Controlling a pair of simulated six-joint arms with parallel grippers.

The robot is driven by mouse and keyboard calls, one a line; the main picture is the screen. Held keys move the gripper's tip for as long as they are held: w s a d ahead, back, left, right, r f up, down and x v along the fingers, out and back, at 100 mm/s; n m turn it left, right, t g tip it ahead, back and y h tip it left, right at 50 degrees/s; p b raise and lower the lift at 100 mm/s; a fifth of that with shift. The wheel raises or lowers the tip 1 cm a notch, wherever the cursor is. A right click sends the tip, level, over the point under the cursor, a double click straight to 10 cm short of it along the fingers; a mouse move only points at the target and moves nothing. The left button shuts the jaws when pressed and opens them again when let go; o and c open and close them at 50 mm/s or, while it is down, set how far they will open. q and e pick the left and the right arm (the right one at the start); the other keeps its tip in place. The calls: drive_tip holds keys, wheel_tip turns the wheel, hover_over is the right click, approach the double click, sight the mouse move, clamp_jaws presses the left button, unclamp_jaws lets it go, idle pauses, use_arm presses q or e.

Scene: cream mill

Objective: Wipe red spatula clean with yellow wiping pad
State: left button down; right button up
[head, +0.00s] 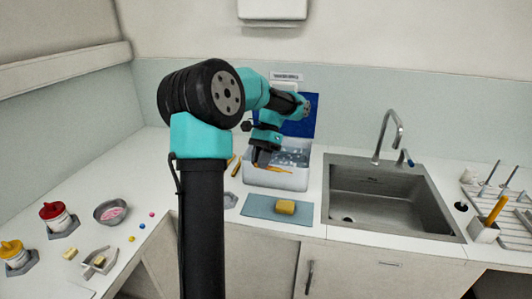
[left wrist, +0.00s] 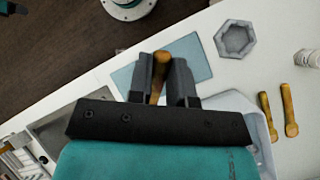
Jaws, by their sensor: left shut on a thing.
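My left gripper (head: 262,163) is over the front left part of the white tub. In the left wrist view its fingers (left wrist: 164,82) are shut on the orange-brown handle (left wrist: 157,80) of a tool. No red part of this tool shows, so I cannot tell whether it is the red spatula. The yellow wiping pad (head: 285,207) lies on a blue-grey mat (head: 256,206) in front of the tub. The mat also shows in the left wrist view (left wrist: 127,78), but the pad does not. My right gripper is not in view.
The white tub (head: 278,180) holds clear bluish liquid. Orange-handled tools (left wrist: 290,124) lie beside it, near a grey hexagonal dish (left wrist: 235,39). A steel sink (head: 385,207) with a tap is at the right. Cups and a pink-filled bowl (head: 112,212) stand on the left counter.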

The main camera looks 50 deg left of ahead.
use_arm(q)
drive_tip(key=shift+s+d+f+m+g+y, duration=0.15)
drive_tip(key=shift+s+f+m+g+y, duration=0.25)
drive_tip(key=shift+s+f+m, duration=0.3)
drive_tip(key=shift+s+d+f+m+g+y, duration=0.1)
drive_tip(key=shift+s+f+m+g+y, duration=0.2)
drive_tip(key=shift+s+f+m+g, duration=0.35)
drive_tip(key=shift+w+f, duration=0.1)
drive_tip(key=shift+f, duration=0.2)
drive_tip(key=shift+f, duration=2.25)
drive_tip(key=shift+f, duration=0.45)
drive_tip(key=shift+s, duration=0.2)
drive_tip(key=shift+s+a, duration=0.25)
drive_tip(key=shift+s, duration=0.35)
drive_tip(key=shift+w, duration=0.1)
drive_tip(key=shift+w+d, duration=0.25)
drive_tip(key=shift+w, duration=0.45)
drive_tip(key=shift+s, duration=0.15)
